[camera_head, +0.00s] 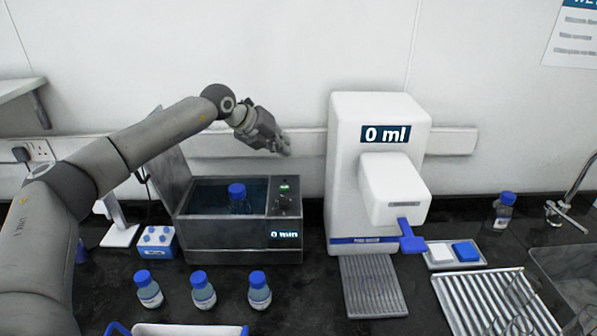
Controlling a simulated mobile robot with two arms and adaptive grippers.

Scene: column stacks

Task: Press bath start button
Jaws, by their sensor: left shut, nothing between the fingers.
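The water bath (225,254) is a dark grey metal box at centre left with its lid tilted up at the back left. A blue-capped bottle (238,196) stands in its basin. The control panel (286,205) on its top right has a small green light and dark knobs or buttons too small to tell apart. A display on its front reads "0 min". My left gripper (284,146) is shut and empty, above and behind the panel, clear of it, pointing right. My right gripper is not in view.
Several blue-capped bottles (203,291) stand in front of the bath. A white dispenser (342,160) reading "0 ml" stands right of it, close to my left gripper. A blue rack (157,243) sits left of the bath. A drain rack (497,305) and sink are at right.

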